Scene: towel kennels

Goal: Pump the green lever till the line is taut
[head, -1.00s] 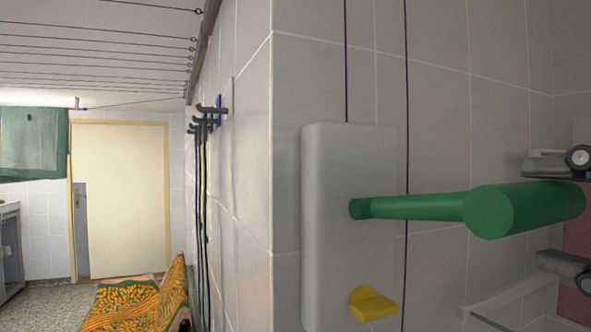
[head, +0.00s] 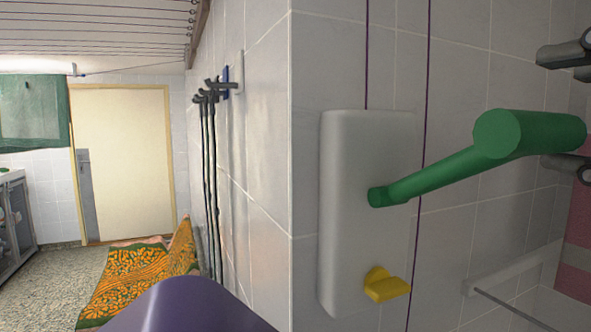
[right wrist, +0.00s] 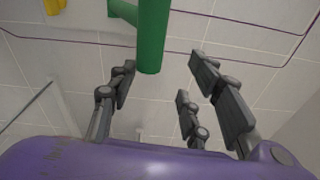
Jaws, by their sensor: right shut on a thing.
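The green lever (head: 435,178) juts from a pale grey box (head: 350,160) on the tiled wall and slants up to a thick round handle. Its handle end also shows in the right wrist view (right wrist: 153,40). The thin purple line (head: 427,80) runs straight up the wall behind the lever. My left gripper is not in view.
A yellow knob (head: 388,285) sticks out low on the box. Dark hooks with hanging cords (head: 212,130) are on the wall to the left. An orange patterned towel (head: 145,275) lies on the floor. Several lines (head: 100,30) span overhead. A cream door (head: 125,160) stands at the back.

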